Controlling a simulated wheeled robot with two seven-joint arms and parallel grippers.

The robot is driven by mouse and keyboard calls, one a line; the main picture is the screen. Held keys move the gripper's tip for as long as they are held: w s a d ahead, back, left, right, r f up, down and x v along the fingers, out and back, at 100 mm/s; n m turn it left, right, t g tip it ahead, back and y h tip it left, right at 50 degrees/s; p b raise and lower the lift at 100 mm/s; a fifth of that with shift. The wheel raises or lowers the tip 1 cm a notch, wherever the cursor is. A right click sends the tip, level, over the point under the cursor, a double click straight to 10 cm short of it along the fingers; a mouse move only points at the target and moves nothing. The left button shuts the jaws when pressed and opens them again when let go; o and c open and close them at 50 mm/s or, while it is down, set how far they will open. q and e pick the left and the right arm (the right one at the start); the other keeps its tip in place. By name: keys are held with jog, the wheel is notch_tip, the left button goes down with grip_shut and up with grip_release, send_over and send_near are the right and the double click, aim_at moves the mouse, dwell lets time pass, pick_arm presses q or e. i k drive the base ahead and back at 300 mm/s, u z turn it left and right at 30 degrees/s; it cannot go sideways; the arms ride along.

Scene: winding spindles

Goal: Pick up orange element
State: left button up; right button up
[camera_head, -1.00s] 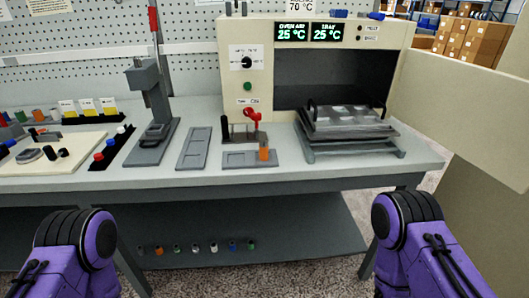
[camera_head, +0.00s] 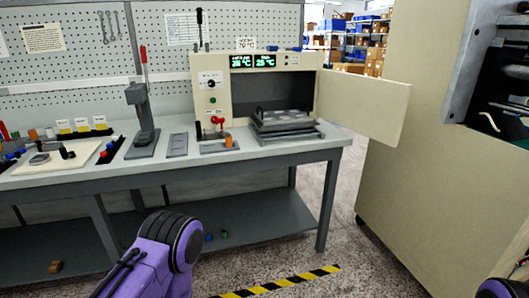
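A small orange element (camera_head: 228,142) stands upright on a grey plate (camera_head: 219,147) at the front of the workbench, before the oven. A red part and a dark upright part stand just behind and left of it. Only a sliver of my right arm shows at the bottom right corner, with no gripper visible. Both arms are well apart from the orange element.
The oven (camera_head: 197,90) on the workbench (camera_head: 110,172) has its door (camera_head: 362,105) swung open to the right. A rack with a tray (camera_head: 284,122) sits before its chamber. A large beige cabinet (camera_head: 430,190) stands at right. Open floor lies between bench and cabinet.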

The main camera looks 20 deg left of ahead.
aim_at(228, 137)
jog(key=z, duration=0.65)
jog(key=i, duration=1.7)
jog(key=u, duration=0.85)
jog(key=i, duration=0.65)
jog(key=u, duration=0.75)
